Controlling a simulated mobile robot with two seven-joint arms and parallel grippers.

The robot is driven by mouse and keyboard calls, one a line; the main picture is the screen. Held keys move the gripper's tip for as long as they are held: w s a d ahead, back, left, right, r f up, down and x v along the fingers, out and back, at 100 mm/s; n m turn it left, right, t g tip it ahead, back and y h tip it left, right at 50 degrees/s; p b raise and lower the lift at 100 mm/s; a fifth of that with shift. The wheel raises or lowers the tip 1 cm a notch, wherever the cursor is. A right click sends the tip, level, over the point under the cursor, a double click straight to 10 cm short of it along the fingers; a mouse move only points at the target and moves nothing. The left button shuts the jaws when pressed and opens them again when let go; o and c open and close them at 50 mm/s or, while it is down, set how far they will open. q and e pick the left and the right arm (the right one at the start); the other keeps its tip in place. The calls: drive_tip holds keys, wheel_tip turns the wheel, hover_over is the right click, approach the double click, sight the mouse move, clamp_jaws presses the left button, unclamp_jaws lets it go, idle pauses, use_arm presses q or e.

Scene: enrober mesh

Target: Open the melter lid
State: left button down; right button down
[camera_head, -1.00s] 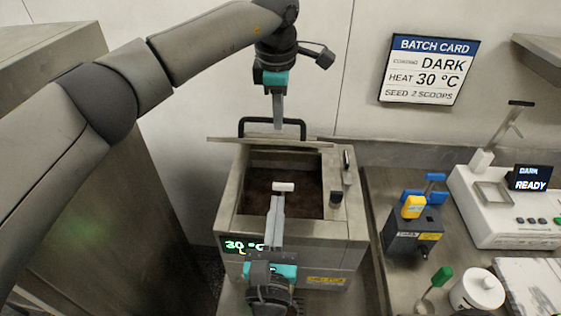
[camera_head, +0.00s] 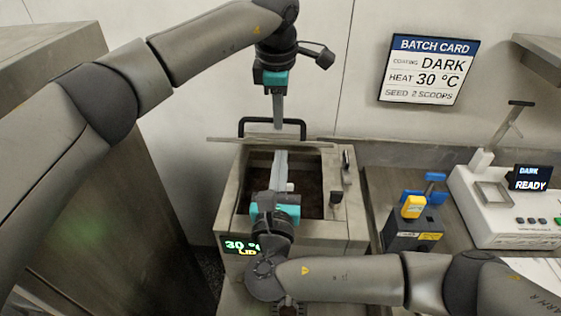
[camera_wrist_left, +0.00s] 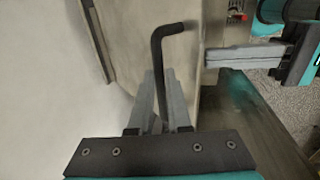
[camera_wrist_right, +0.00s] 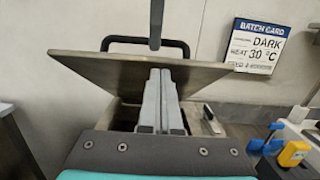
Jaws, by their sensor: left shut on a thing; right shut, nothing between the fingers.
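The melter (camera_head: 345,225) is a metal box with an open top and dark contents inside. Its lid (camera_head: 225,139) is raised at the back edge, seen nearly edge-on in the head view; its broad face shows in the right wrist view (camera_wrist_right: 85,72). My left gripper (camera_head: 278,126) is shut on the lid's black bar handle (camera_head: 243,124), which also shows in the left wrist view (camera_wrist_left: 170,29). My right gripper (camera_head: 281,153) is shut and empty, over the melter opening. In the right wrist view its fingertips (camera_wrist_right: 160,72) are in front of the lid face; contact is unclear.
A small white piece (camera_head: 290,187) shows at the opening, beside my right gripper. The melter display (camera_head: 242,246) reads 30 °C, with LID partly covered below. A dark box with yellow and blue parts (camera_head: 412,229) and a white device (camera_head: 490,200) stand to the right.

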use_arm(q)
drive_tip(key=shift+w+a+f, duration=0.1)
drive_tip(key=shift+a+f, duration=0.05)
drive_tip(key=shift+f, duration=0.15)
use_arm(e)
drive_tip(key=shift+w+d+r+g, duration=0.1)
drive_tip(key=shift+w+r+g, duration=0.05)
drive_tip(key=shift+w+r, duration=0.35)
drive_tip(key=shift+w+r+g, duration=0.15)
drive_tip(key=shift+w+r, duration=0.1)
drive_tip(key=shift+r, duration=0.3)
use_arm(q)
drive_tip(key=c, duration=1.3)
unclamp_jaws()
drive_tip(key=o, duration=0.3)
drive_tip(key=shift+w, duration=0.2)
use_arm(e)
drive_tip(key=shift+w+f, duration=0.1)
drive_tip(key=shift+w, duration=0.15)
use_arm(q)
drive_tip(key=shift+o, duration=0.7)
drive_tip(key=shift+r, duration=0.1)
use_arm(e)
drive_tip(key=shift+f, duration=0.1)
